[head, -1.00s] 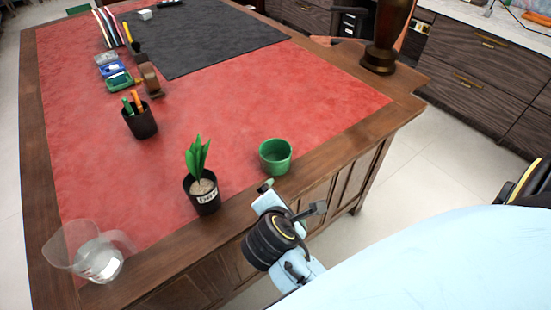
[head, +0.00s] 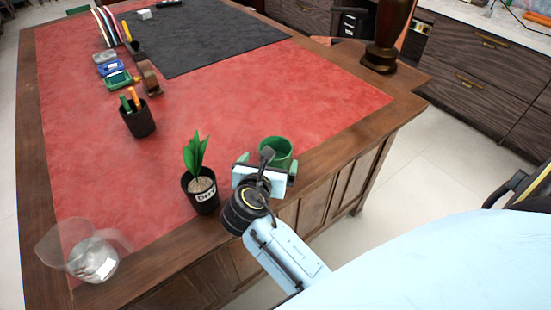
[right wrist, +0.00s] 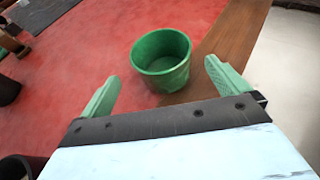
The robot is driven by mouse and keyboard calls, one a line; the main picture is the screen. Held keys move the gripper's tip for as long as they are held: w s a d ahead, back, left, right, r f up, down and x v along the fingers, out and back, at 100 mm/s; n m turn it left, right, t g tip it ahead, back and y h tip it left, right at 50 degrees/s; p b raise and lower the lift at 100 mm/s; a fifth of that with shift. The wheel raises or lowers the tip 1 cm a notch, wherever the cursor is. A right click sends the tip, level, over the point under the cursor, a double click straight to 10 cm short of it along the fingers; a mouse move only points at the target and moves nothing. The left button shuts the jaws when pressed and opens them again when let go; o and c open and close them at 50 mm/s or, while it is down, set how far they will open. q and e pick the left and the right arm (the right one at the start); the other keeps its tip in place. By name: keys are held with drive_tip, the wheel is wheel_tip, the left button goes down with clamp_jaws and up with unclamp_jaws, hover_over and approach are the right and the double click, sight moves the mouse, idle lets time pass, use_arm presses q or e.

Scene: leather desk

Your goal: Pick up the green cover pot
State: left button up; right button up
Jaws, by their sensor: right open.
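The green cover pot (head: 278,150) stands upright and empty on the red leather near the desk's front edge. My right gripper (head: 266,168) is just in front of it in the head view and partly hides it. In the right wrist view the pot (right wrist: 162,62) lies ahead, between the lines of the two green fingers. The right gripper (right wrist: 160,82) is open and empty, its fingers apart from the pot. My left gripper is not in view.
A black labelled pot with a green plant (head: 202,187) stands close left of my right gripper. A clear pitcher (head: 95,258) is at the front left corner. A black pen cup (head: 138,120) stands farther back. Red leather behind the green pot is clear.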

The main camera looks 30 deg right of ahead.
sight(279, 145)
drive_tip(key=b+x, duration=0.1)
drive_tip(key=x, duration=0.4)
drive_tip(key=shift+s+d+b, duration=0.1)
drive_tip(key=shift+d+b, duration=0.05)
drive_tip(key=shift+b, duration=0.25)
drive_tip(key=shift+r, duration=0.1)
drive_tip(key=shift+c, duration=1.5)
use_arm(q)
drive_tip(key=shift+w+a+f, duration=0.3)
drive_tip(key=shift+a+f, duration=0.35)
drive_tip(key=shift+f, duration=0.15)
use_arm(e)
drive_tip(key=c, duration=0.8)
